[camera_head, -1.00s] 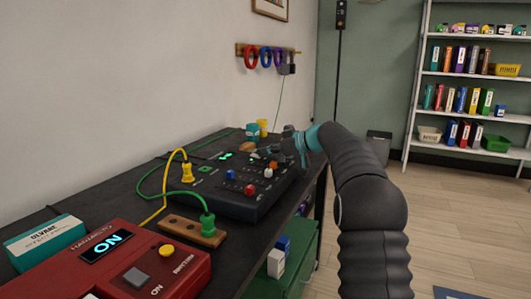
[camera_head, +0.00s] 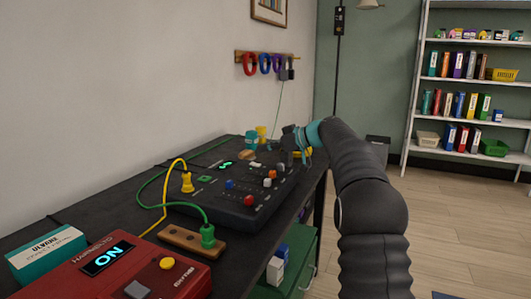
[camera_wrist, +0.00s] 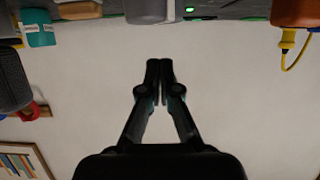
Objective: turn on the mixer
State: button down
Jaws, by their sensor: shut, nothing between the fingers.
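The mixer (camera_head: 250,210) is a dark box on the black bench, with several sliders and coloured knobs and a lit green display (camera_head: 224,164). A green-lit square (camera_head: 204,179) shows on its left side. My gripper (camera_head: 277,143) is above the mixer's far right end, partly hidden by its own arm. In the wrist view my gripper (camera_wrist: 160,62) has its fingers together with nothing between them, against the bare wall. That view looks upside down. Close-up grey (camera_wrist: 152,10) and orange (camera_wrist: 296,12) knobs and a small green light show along its top edge.
A red machine (camera_head: 140,262) with a lit "ON" display stands near left, beside a teal box (camera_head: 48,250). Yellow and green cables run to plugs and a wooden block (camera_head: 190,240). A teal cup (camera_wrist: 38,28) is behind the mixer.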

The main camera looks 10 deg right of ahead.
jog(key=v, duration=0.3)
jog(key=b+v, duration=0.1)
jog(key=v, duration=0.2)
jog(key=f+b+v, duration=0.1)
jog(key=v, duration=0.3)
jog(key=shift+s+d, duration=0.2)
jog(key=shift+d, duration=0.05)
